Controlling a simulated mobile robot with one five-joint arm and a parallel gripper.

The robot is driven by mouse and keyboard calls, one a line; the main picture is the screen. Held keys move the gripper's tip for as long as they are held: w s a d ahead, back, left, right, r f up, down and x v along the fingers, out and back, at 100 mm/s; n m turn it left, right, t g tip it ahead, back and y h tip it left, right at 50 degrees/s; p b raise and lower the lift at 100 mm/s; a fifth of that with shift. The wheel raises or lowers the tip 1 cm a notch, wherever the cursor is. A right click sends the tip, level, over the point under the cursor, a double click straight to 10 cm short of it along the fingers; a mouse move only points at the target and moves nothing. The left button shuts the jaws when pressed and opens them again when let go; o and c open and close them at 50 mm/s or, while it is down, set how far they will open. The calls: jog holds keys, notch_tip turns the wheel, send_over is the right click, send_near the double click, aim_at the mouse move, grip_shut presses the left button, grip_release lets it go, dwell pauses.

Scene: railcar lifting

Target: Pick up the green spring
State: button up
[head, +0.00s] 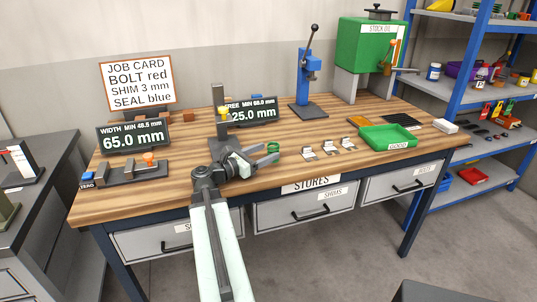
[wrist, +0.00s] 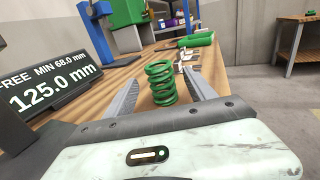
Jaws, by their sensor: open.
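The green spring (wrist: 161,83) stands upright in the wrist view, seemingly on the wooden bench top. It lies between the two grey fingers of my gripper (wrist: 160,77), with a gap visible on each side. My gripper is open and not closed on it. In the head view the spring (head: 273,147) is a small green shape at the tips of my gripper (head: 268,154), partly hidden by the fingers. Whether its base touches the bench is hard to tell.
A display reading 125.0 mm (head: 251,114) stands just behind my gripper, beside a grey upright gauge (head: 217,97). Small metal pieces (head: 328,150) and a green tray (head: 388,136) lie to the right. A blue press (head: 308,78) stands at the back.

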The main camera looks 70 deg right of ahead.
jog(key=x, duration=0.7)
jog(key=shift+r, duration=0.1)
grip_shut()
